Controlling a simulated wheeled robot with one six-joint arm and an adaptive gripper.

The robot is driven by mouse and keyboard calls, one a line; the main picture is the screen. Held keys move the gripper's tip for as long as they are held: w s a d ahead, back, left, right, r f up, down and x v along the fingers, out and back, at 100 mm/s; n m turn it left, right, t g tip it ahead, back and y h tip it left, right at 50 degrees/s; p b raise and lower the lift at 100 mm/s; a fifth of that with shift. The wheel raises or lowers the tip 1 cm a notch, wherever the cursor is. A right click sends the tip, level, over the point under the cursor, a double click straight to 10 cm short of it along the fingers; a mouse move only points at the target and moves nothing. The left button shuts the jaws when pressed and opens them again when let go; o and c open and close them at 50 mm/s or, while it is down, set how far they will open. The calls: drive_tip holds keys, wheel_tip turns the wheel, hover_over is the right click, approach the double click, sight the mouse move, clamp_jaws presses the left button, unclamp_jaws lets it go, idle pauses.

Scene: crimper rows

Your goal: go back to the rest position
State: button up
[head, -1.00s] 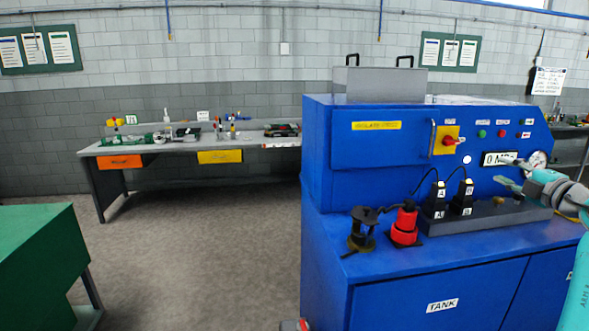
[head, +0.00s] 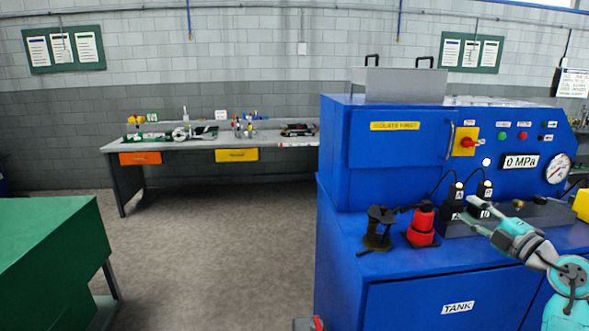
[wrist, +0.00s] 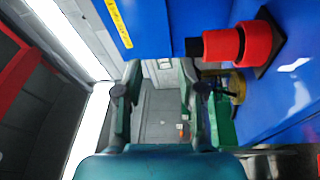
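My gripper (head: 480,214) is at the right of the head view, in front of the blue test bench (head: 350,250). In the wrist view its two fingers (wrist: 160,92) are spread apart with nothing between them. In the head view the fingertips overlap the dark block with two black plugs (head: 454,197) on it; I cannot tell the gap between them. The red crimper-like part (head: 421,224) and the dark part (head: 378,229) stand on the bench ledge left of my gripper. The red part also shows in the wrist view (wrist: 256,44).
A gauge (head: 557,168) and a 0 MPa display (head: 520,162) sit on the bench panel. A grey workbench (head: 190,145) with tools stands at the back wall. A green table (head: 45,245) is at the left. The floor between them is clear.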

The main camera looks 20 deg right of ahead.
drive_tip(key=s+a+f+m+t+y, duration=0.1)
drive_tip(key=s+a+f+y, duration=0.15)
drive_tip(key=a+f, duration=0.55)
drive_tip(key=s+a+f+m+t+y, duration=0.1)
drive_tip(key=s+a+f+m, duration=0.2)
drive_tip(key=a, duration=0.9)
drive_tip(key=s+a+f+t+y, duration=0.15)
drive_tip(key=s+a+f, duration=0.35)
drive_tip(key=a, duration=0.6)
drive_tip(key=s+a+f+m+g+h, duration=0.1)
drive_tip(key=s+a+f+m, duration=0.3)
drive_tip(key=s, duration=0.6)
drive_tip(key=s+a+f+m+g+h, duration=0.2)
drive_tip(key=s+a+f+m+g, duration=0.1)
drive_tip(key=s, duration=0.8)
drive_tip(key=s+a+f+m+g+h, duration=0.2)
drive_tip(key=s+a+f+m+g, duration=0.2)
drive_tip(key=s, duration=0.6)
wheel_tip(320, 180, down, 3)
drive_tip(key=shift+s+a+f+m, duration=0.2)
drive_tip(key=shift+a+m, duration=0.15)
drive_tip(key=shift+m, duration=0.65)
